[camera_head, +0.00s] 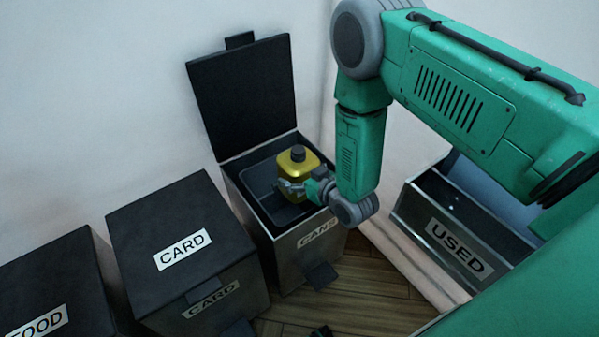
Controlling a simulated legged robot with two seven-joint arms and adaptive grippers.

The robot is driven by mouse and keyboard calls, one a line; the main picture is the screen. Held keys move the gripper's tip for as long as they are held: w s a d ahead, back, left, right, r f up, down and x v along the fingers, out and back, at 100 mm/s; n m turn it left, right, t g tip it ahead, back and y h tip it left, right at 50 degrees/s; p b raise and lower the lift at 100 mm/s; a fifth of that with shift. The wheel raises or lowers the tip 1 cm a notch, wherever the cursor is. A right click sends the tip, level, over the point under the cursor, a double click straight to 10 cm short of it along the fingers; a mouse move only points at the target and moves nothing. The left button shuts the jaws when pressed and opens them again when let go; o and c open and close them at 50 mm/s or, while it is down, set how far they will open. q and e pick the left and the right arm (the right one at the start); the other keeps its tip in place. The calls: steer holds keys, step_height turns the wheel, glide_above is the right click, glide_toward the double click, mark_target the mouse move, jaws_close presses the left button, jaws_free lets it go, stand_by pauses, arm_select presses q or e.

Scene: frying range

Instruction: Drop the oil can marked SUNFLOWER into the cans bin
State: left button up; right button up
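A yellow oil can (298,160) with a dark cap is upright over the open mouth of the CANS bin (310,250). Its marking cannot be read from here. My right gripper (292,188) is around the can's lower part and appears shut on it, with grey fingers across its near side. The can's base is partly hidden by the fingers. The bin's black lid (243,95) stands open against the wall. A small dark green piece, perhaps part of my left gripper (321,332), shows at the bottom edge; its fingers cannot be made out.
The CARD bin (140,215) and the FOOD bin (75,265) stand shut to the left. An open metal container marked USED (425,215) is at the right, partly behind my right arm. Pale walls rise close behind the bins. Some wooden floor (365,300) is clear in front.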

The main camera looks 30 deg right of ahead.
steer(key=shift+f+b, duration=2.3)
steer(key=shift+f, duration=1.2)
steer(key=o, duration=1.5)
steer(key=shift+o, duration=0.2)
step_height(320, 180, up, 10)
steer(key=shift+f, duration=0.1)
